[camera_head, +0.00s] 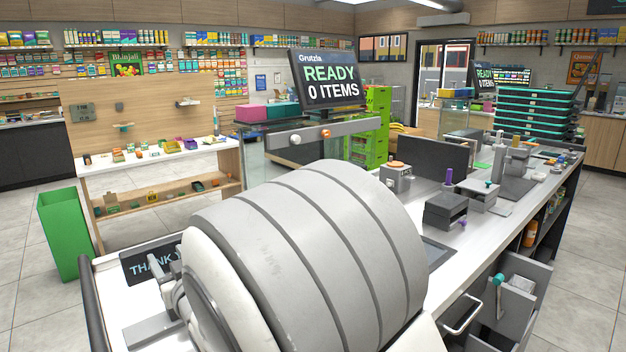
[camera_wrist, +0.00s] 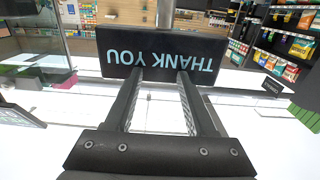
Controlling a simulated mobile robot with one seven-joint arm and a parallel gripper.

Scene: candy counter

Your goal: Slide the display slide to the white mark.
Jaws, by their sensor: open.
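A grey horizontal rail (camera_head: 350,131) runs below the READY display screen (camera_head: 328,78) in the head view; it looks like the display slide. An orange knob (camera_head: 327,133) sits near its middle. A small white round piece (camera_head: 296,140) lies left of the knob; I cannot tell whether it is the white mark. My gripper (camera_wrist: 161,76) is open in the wrist view, its fingers apart with nothing clearly held. The fingertips point at a black THANK YOU sign (camera_wrist: 160,54), which appears upside down; contact is unclear. My arm hides most of the gripper in the head view.
The sign (camera_head: 148,262) also shows at the counter's left end. A green bin (camera_head: 64,232) stands at left. A dark box (camera_head: 445,211), a device with an orange top (camera_head: 397,176) and stacked teal trays (camera_head: 534,110) stand on the right counter. An open drawer (camera_head: 512,300) juts out.

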